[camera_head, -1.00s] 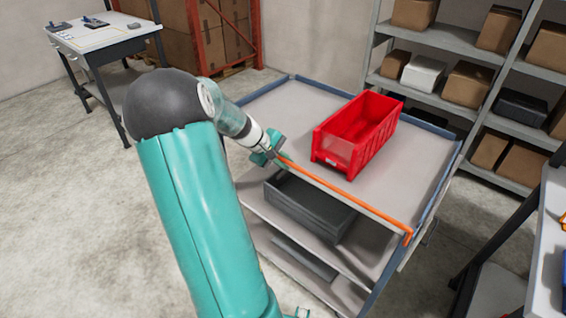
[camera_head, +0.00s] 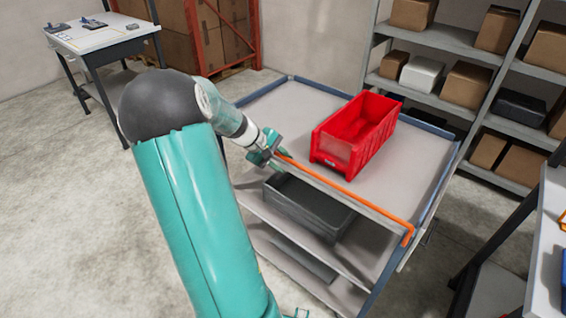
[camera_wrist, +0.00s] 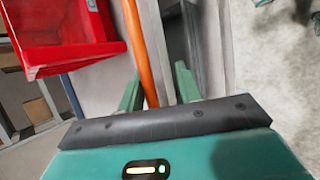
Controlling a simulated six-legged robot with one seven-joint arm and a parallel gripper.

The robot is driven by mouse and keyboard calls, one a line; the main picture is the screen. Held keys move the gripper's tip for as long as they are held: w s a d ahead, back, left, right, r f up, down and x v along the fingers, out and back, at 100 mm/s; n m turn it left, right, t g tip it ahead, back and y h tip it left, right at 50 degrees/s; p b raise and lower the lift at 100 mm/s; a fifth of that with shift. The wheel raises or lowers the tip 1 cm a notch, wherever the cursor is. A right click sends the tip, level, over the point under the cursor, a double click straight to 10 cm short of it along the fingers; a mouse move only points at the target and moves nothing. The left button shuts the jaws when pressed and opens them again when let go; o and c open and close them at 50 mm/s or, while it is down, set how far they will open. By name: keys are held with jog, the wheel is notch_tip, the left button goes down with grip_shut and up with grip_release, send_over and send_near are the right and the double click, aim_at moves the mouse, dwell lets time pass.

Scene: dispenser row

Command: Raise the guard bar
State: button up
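The orange guard bar (camera_head: 350,193) runs along the near edge of the grey cart top (camera_head: 290,110), with a bent end at the right. My gripper (camera_head: 276,156) is at the bar's left end. In the wrist view, the bar (camera_wrist: 141,50) passes between the two green fingers of my gripper (camera_wrist: 158,88). The fingers stand apart, with the bar nearer the left finger and a clear gap to the right finger. The bar's far left end is hidden by my gripper.
A red bin (camera_head: 355,132) stands on the cart top just behind the bar. A dark grey bin (camera_head: 305,208) sits on the shelf below. Shelving with boxes (camera_head: 466,83) is at the back right, and a workbench (camera_head: 546,240) is at the right.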

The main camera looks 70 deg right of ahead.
jog(key=v, duration=1.2)
jog(key=shift+w+a+r, duration=0.15)
jog(key=shift+w+r, duration=0.1)
jog(key=shift+r, duration=0.05)
jog(key=w+a+r+n+t, duration=0.1)
jog(key=w+a+r+t, duration=0.2)
jog(key=a, duration=0.5)
jog(key=w+a+r+n+t+y, duration=0.1)
jog(key=w+a+t, duration=0.1)
jog(key=w+a, duration=0.5)
jog(key=w+a+r+n+t, duration=0.1)
jog(key=w+a+t, duration=0.15)
jog(key=a, duration=0.75)
jog(key=s+a+r+n+t+y, duration=0.1)
jog(key=s+a+t, duration=0.1)
jog(key=a, duration=1)
jog(key=s+a+r+n+t+y, duration=0.1)
jog(key=s+a+n+t, duration=0.1)
jog(key=a, duration=0.9)
jog(key=shift+s+a+r+t+y, duration=0.2)
jog(key=shift+s+a+t+y, duration=0.25)
jog(key=shift+s, duration=0.2)
